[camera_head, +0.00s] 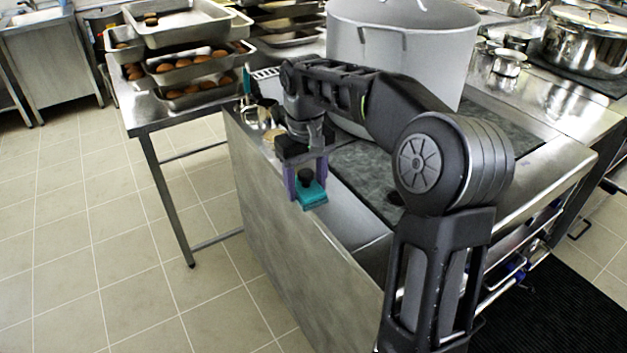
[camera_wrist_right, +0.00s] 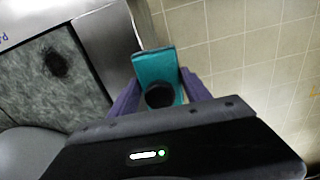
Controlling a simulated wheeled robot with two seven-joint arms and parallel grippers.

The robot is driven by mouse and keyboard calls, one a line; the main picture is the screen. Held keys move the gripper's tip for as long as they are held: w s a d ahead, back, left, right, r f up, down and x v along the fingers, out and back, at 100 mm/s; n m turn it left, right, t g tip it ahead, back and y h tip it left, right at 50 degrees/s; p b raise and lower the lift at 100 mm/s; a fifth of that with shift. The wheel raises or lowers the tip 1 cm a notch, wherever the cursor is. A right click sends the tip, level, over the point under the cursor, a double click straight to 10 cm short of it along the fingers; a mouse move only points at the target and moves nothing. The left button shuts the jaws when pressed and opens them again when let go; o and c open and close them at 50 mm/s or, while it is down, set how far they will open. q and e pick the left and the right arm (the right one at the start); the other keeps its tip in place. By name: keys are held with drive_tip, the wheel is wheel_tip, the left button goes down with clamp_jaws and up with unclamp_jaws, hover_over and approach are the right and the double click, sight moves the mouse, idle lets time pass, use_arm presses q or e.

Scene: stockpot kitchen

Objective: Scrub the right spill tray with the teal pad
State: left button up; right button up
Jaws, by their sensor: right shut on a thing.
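My right gripper (camera_head: 307,182) has purple fingers and is shut on the black knob of the teal pad (camera_head: 313,196). In the wrist view the teal pad (camera_wrist_right: 152,65) shows between the purple fingers (camera_wrist_right: 160,97). The pad is held at the counter's left edge, with floor tiles behind it in the wrist view. A grey-green marbled tray surface (camera_head: 360,165) with a dark spot (camera_head: 396,198) lies to the right of the pad, apart from it. The wrist view shows this surface (camera_wrist_right: 28,85) and spot (camera_wrist_right: 57,63) too. My arm hides part of the surface. My left gripper is out of view.
A large grey stockpot (camera_head: 400,60) stands on the counter behind my right arm. A small metal container (camera_head: 262,115) stands at the counter's far left corner. Trays of brown rolls (camera_head: 190,65) fill a side table at the back left. Tiled floor (camera_head: 150,260) lies clear at the left.

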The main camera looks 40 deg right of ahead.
drive_tip(key=w+a+f, duration=0.2)
drive_tip(key=a+f, duration=0.2)
drive_tip(key=f, duration=0.3)
drive_tip(key=w+a+f, duration=0.3)
drive_tip(key=a+f, duration=0.2)
drive_tip(key=f, duration=0.3)
drive_tip(key=s+a+f+n, duration=0.1)
drive_tip(key=s+a+f, duration=0.3)
drive_tip(key=a+f, duration=0.5)
drive_tip(key=shift+s+a+f+n, duration=0.35)
drive_tip(key=shift+f+n, duration=0.05)
drive_tip(key=shift+f, duration=0.55)
drive_tip(key=shift+s, duration=0.1)
